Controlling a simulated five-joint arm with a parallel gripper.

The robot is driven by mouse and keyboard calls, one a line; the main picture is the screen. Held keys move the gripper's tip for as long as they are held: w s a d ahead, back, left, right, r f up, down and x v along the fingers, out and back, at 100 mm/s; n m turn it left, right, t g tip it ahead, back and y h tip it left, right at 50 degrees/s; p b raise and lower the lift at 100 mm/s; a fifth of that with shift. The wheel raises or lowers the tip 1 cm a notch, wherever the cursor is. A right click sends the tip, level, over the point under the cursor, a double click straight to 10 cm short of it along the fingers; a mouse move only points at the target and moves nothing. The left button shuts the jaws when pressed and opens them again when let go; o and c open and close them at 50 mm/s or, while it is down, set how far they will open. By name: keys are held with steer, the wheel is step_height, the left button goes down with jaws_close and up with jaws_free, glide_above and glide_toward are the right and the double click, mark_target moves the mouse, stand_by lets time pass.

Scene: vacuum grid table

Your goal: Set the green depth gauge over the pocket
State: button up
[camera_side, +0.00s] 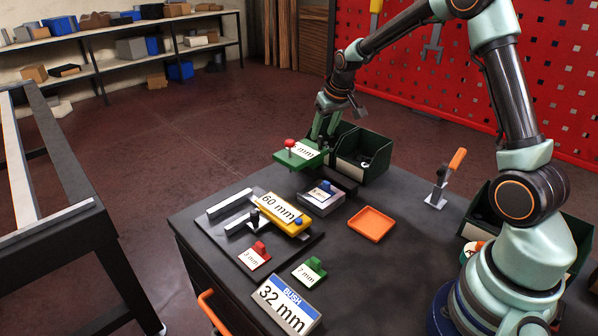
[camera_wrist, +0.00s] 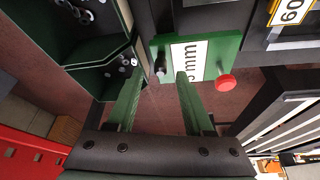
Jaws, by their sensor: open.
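A green plate (camera_side: 298,155) with a white "mm" label and a red knob shows at the table's back corner; its number is partly hidden. In the wrist view this plate (camera_wrist: 215,42) also carries a dark post. My gripper (camera_side: 322,137) is open at its far end. In the wrist view the open fingers (camera_wrist: 155,80) point at the plate's post side; contact cannot be told. A smaller green piece (camera_side: 310,271) labelled "7 mm" stands at the front. Which green piece is the depth gauge is not certain. The pocket cannot be made out clearly.
A yellow "60 mm" block (camera_side: 284,216) lies on a dark fixture. A grey block (camera_side: 327,192) with a blue knob, an orange tray (camera_side: 371,224), a red "3 mm" piece (camera_side: 255,256) and a "32 mm" sign (camera_side: 287,304) are nearby. Green bins (camera_side: 364,152) stand behind.

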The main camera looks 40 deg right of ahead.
mark_target(321, 137)
steer(key=shift+x, duration=1.7)
jaws_close()
steer(key=shift+a, duration=0.1)
